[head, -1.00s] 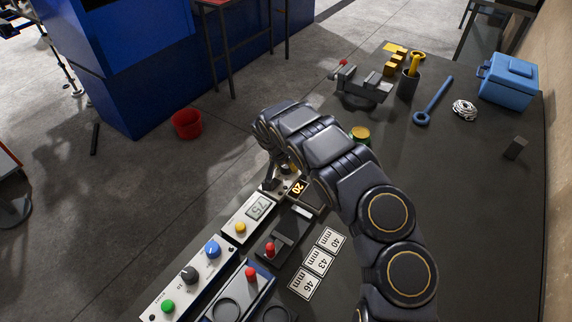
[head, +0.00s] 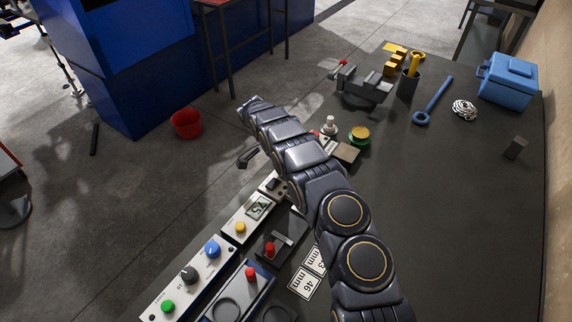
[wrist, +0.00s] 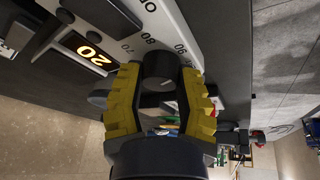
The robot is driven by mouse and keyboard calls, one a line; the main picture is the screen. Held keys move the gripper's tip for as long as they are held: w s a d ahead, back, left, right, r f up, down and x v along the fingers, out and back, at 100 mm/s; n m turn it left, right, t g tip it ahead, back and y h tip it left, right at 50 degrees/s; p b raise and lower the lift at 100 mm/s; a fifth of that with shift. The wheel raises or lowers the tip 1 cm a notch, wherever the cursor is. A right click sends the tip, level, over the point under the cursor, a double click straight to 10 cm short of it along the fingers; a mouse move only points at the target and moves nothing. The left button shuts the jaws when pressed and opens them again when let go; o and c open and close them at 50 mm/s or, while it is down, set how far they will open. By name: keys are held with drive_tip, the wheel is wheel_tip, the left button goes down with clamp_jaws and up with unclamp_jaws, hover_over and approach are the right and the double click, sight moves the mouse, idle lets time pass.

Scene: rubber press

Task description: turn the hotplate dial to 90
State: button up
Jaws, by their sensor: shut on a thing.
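The hotplate dial (wrist: 158,66) is a dark round knob on a pale panel with printed numbers, of which 70, 80 and 90 can be read. My gripper (wrist: 160,80), with yellow ribbed fingers, is shut on the dial, one finger on each side. The dial's pointer is not clear enough to read a setting. An orange lit display (wrist: 90,52) beside the dial reads 20. In the head view my arm covers the dial and the display.
A green and yellow button (head: 360,134) and a vise (head: 362,88) stand beyond my arm. The bench's right side (head: 450,210) is mostly clear.

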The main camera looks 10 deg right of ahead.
drive_tip(key=shift+a+f+m, duration=0.15)
drive_tip(key=shift+a+m, duration=0.05)
drive_tip(key=shift+m, duration=0.3)
drive_tip(key=o, duration=0.8)
drive_tip(key=shift+o, duration=0.3)
drive_tip(key=shift+d, duration=0.1)
drive_tip(key=shift+r, duration=0.25)
drive_tip(key=v, duration=1.1)
drive_tip(key=shift+w+r, duration=0.2)
drive_tip(key=shift+r, duration=0.1)
